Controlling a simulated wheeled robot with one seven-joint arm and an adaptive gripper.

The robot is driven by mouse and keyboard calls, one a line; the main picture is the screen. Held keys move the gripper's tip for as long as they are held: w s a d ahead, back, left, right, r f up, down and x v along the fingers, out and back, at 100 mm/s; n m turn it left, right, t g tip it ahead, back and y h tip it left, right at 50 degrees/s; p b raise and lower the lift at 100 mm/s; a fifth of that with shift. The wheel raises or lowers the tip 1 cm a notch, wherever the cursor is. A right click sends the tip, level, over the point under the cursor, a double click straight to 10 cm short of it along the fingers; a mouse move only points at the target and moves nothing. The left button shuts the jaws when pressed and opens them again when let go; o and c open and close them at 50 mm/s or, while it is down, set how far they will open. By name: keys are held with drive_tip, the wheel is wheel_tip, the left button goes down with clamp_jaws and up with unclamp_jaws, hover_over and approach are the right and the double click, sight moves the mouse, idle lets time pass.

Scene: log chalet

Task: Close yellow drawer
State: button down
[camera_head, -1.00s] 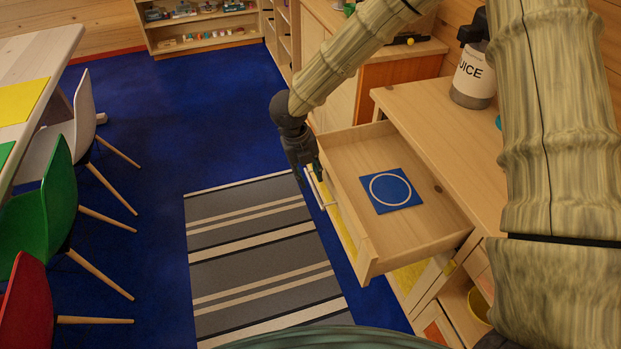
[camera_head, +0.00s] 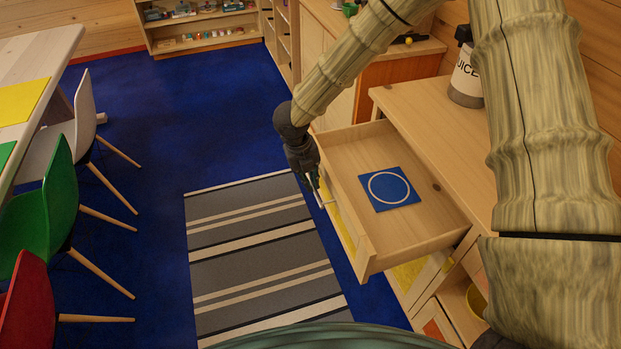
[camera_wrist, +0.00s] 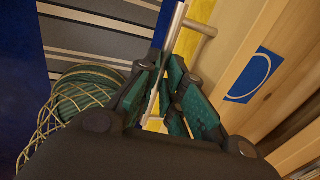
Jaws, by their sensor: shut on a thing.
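The yellow-fronted drawer (camera_head: 368,250) is pulled out from the wooden cabinet (camera_head: 440,125). A blue square with a pale ring (camera_head: 390,189) lies on its floor. My gripper (camera_head: 318,183) is at the drawer's front, at the far part of the bar handle. In the wrist view, the fingers of my gripper (camera_wrist: 165,92) are closed around the metal handle (camera_wrist: 176,32), with the yellow drawer front (camera_wrist: 198,14) just behind it. The fingers hide part of the handle.
A juice container (camera_head: 466,75) stands on the cabinet top. A striped rug (camera_head: 255,250) lies on the blue floor in front of the drawer. Chairs, including a green one (camera_head: 50,205), stand by a table at the left. A yellow bowl (camera_head: 478,303) sits on a lower shelf.

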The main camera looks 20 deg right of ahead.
drive_tip(key=shift+d, duration=0.1)
drive_tip(key=w+d+p, duration=0.1)
drive_tip(key=d+p, duration=0.7)
drive_tip(key=d, duration=2.2)
drive_tip(key=shift+d, duration=0.2)
drive_tip(key=c, duration=1.5)
unclamp_jaws()
drive_tip(key=shift+a, duration=0.1)
